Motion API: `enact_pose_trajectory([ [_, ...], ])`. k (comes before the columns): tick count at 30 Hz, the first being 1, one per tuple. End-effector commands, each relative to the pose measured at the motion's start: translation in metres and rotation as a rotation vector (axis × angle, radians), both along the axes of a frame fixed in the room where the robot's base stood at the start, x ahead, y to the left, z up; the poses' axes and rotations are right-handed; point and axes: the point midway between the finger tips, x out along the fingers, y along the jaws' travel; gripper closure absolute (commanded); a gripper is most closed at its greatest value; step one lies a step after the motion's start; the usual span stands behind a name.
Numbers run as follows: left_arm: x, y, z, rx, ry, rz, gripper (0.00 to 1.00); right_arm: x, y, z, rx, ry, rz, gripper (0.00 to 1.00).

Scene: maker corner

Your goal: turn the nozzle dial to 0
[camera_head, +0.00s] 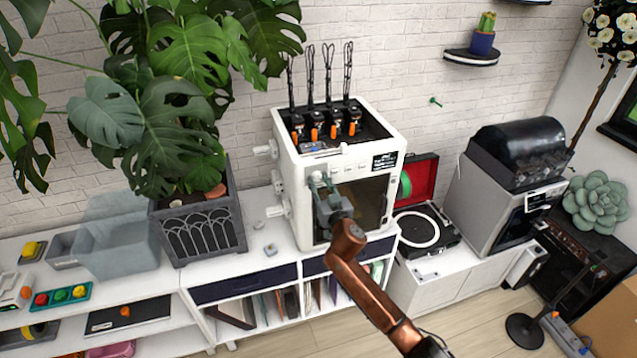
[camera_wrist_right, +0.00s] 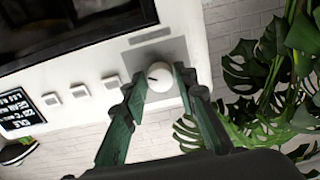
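The nozzle dial is a round white knob (camera_wrist_right: 159,77) with a short dark mark on its face, on the white front panel of the printer (camera_head: 372,141). In the head view the dial is largely hidden by my right gripper (camera_head: 322,188). In the right wrist view, the two green fingers of my right gripper (camera_wrist_right: 160,88) are spread on either side of the dial, with a slim gap seeming to remain at each side. I cannot read any number at the dial. My left gripper is not in view.
Small square buttons (camera_wrist_right: 110,82) and a black label panel (camera_wrist_right: 18,108) sit along the same panel. A large potted plant (camera_head: 190,50) stands left of the printer. A turntable (camera_head: 425,228) and a grey machine (camera_head: 487,205) stand to the right.

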Motion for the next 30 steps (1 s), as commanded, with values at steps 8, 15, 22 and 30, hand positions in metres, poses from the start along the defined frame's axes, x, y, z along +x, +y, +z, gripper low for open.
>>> enact_pose_trajectory([
  [8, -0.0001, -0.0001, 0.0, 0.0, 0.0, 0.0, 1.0, -0.0002, 0.0002, -0.0002, 0.0, 0.0, 0.0, 0.94],
  [15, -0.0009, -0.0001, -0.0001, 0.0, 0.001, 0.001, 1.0, -0.0005, 0.0014, -0.0002, -0.002, -0.001, 0.001, 1.0],
  [22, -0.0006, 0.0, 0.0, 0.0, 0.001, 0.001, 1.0, -0.0005, 0.0012, -0.0003, -0.007, -0.002, 0.002, 1.0],
  [30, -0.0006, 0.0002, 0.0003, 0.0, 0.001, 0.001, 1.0, -0.0004, 0.0007, -0.0003, -0.02, -0.006, 0.002, 1.0],
])
